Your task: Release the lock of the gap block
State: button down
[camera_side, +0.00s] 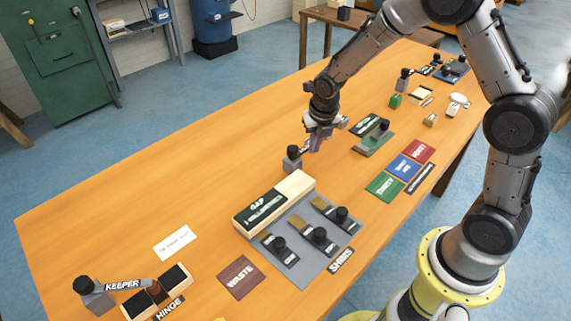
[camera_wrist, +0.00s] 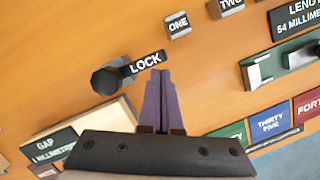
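The lock is a dark knob (camera_side: 292,154) on a grey base behind the block. In the wrist view the lock knob (camera_wrist: 106,79) has a black LOCK label (camera_wrist: 145,63) to its right. My gripper (camera_side: 315,146) hangs just right of the knob, apparently apart from it. Its purple fingers (camera_wrist: 166,76) are together, with nothing seen between them.
Three dark-knobbed shims (camera_side: 318,235) lie on the grey board in front of the block. Coloured number tiles (camera_side: 404,167) and a green length fixture (camera_side: 374,138) lie to the right. The keeper knob (camera_side: 84,285) stands at front left. The table's left half is mostly clear.

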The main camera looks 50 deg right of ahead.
dwell(0.7)
jog(key=s, duration=0.4)
jog(key=shift+s+r, duration=0.1)
jog(key=shift+r, duration=0.05)
jog(key=d+v, duration=0.1)
jog(key=v, duration=0.8)
jog(key=shift+r, duration=0.35)
jog(key=shift+s+d, duration=0.1)
jog(key=s+a+r+m+t, duration=0.3)
jog(key=s+r+m, duration=0.4)
jog(key=r, duration=0.5)
jog(key=s+a+f+m, duration=0.1)
jog(key=s+m, duration=0.5)
jog(key=m, duration=0.5)
jog(key=s+a+f+m+y, duration=0.1)
jog(key=s+m, duration=0.6)
jog(key=m, duration=0.5)
jog(key=shift+s, duration=0.25)
